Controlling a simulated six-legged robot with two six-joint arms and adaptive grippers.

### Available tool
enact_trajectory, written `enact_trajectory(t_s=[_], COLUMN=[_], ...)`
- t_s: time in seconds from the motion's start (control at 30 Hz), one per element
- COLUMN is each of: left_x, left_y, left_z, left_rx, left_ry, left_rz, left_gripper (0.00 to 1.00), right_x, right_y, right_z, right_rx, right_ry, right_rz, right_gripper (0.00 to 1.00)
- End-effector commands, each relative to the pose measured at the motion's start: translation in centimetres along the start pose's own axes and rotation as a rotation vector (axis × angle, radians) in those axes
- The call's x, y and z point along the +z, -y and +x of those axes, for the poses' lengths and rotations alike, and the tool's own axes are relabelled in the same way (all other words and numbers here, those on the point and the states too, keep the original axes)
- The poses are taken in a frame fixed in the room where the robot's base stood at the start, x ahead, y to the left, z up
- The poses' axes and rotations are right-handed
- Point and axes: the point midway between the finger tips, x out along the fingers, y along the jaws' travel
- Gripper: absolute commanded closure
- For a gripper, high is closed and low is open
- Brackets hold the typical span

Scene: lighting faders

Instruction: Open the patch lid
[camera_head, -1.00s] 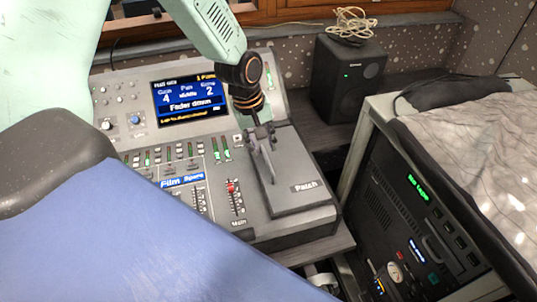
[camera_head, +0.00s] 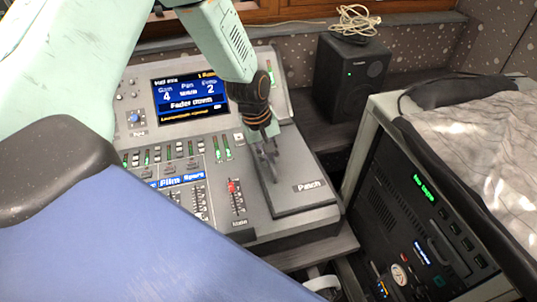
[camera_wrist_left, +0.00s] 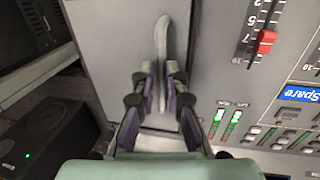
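The patch lid (camera_head: 308,203) is the dark grey panel labelled "Patch" on the right part of the console. It lies flat and closed. A slim grey handle stands on it and shows between my fingers in the left wrist view (camera_wrist_left: 162,42). My left gripper (camera_head: 268,174) reaches down over the lid, with one finger on each side of the handle. The finger gap is narrow in the left wrist view (camera_wrist_left: 161,78). I cannot tell whether the fingers press on the handle. The fingers partly hide the handle in the head view. My right gripper is not in view.
The console's screen (camera_head: 190,99) and the red-capped fader (camera_head: 233,188) are left of the lid. A black speaker (camera_head: 348,75) stands behind. A rack unit (camera_head: 410,220) under a grey cloth (camera_head: 480,150) stands to the right.

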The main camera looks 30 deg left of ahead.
Motion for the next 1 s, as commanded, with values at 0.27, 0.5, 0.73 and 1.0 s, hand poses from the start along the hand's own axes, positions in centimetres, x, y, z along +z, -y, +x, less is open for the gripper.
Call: enact_trajectory(t_s=[0.27, 0.5, 0.73, 1.0], left_x=[0.04, 0.1, 0.14, 0.17], left_y=[0.02, 0.05, 0.07, -0.12], left_z=[-0.02, -0.05, -0.04, -0.03], left_rx=[0.0, -0.001, -0.002, -0.003], left_ry=[0.001, 0.003, 0.004, 0.004], left_rz=[0.0, 0.0, 0.0, -0.001], left_gripper=[1.0, 1.0, 1.0, 1.0], right_x=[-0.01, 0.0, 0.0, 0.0], right_y=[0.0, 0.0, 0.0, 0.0], right_z=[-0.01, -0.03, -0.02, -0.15], right_rx=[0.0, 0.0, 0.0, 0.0], right_ry=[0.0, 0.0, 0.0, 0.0], right_rz=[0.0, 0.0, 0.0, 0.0], right_gripper=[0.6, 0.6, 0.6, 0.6])
